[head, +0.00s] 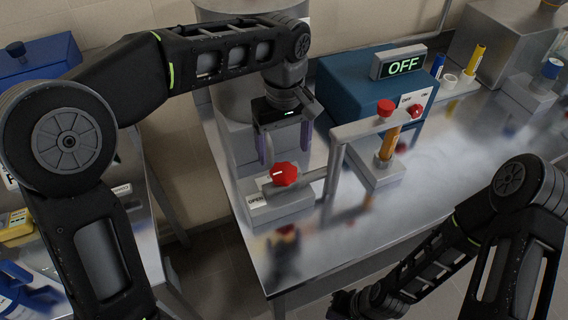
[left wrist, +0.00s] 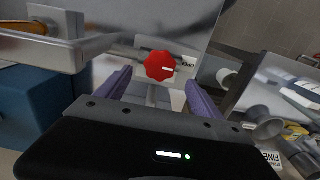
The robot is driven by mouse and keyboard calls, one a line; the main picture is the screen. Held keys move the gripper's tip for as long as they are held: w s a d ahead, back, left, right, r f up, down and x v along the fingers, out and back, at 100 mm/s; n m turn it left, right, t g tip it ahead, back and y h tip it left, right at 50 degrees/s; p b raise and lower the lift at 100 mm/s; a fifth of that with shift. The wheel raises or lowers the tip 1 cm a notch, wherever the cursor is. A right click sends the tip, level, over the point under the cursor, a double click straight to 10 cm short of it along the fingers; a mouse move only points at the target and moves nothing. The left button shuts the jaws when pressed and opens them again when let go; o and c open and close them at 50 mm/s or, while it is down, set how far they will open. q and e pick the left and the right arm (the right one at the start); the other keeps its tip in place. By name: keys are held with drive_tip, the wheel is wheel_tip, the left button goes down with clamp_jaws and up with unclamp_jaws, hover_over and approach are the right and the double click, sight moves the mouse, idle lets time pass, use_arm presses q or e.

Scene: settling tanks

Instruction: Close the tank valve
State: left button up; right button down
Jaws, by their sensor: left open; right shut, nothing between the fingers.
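The tank valve has a red lobed knob (head: 283,174) with a white pointer line, mounted on a grey block (head: 288,204) at the table's front left. The pointer lies toward the side with the OPEN label (head: 256,201). My left gripper (head: 285,146) is open, its two purple fingers pointing down just behind and above the knob. In the left wrist view the knob (left wrist: 160,66) shows between the fingertips (left wrist: 158,82), apart from them, its pointer toward the label. My right gripper (head: 345,304) is low at the bottom edge, away from the valve, partly hidden.
A grey post and bar (head: 334,172) stand close right of the knob. A large grey tank (head: 228,100) stands behind. The table's right front is clear.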

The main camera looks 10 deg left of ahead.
sight(284, 171)
use_arm(q)
wheel_tip(284, 171, down, 7)
drive_tip(key=shift+r+p, duration=0.2)
drive_tip(key=shift+p, duration=0.25)
drive_tip(key=shift+c, duration=0.6)
drive_tip(key=c, duration=1.3)
